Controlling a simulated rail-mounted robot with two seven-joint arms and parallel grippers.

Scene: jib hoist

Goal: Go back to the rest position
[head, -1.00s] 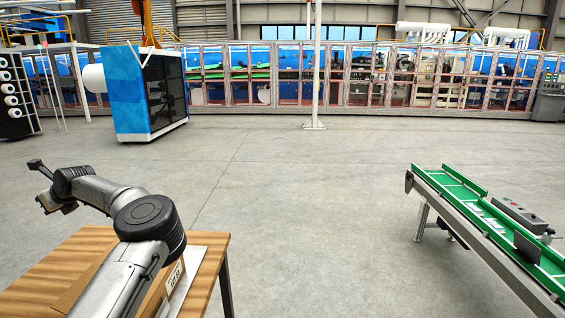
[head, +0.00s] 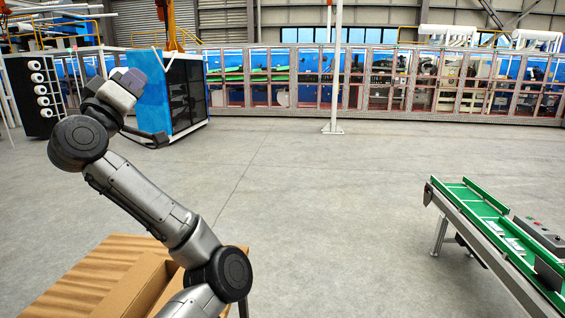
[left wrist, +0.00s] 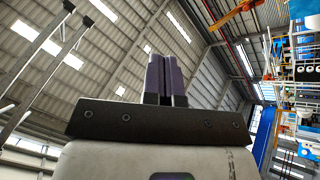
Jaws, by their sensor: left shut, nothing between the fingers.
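My left arm rises from the bottom of the head view, over the wooden table, and bends at a raised elbow. Its wrist end with the left gripper (head: 131,80) is high at the upper left, in front of the blue cabinet in the background. In the left wrist view the two dark fingers (left wrist: 166,79) are together with nothing between them, and they point up towards the roof. The gripper is well clear of the table. My right gripper is in neither view.
A green conveyor (head: 490,225) stands at the right. A blue cabinet (head: 185,95) and a post (head: 334,90) stand farther back. The floor between table and conveyor is clear.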

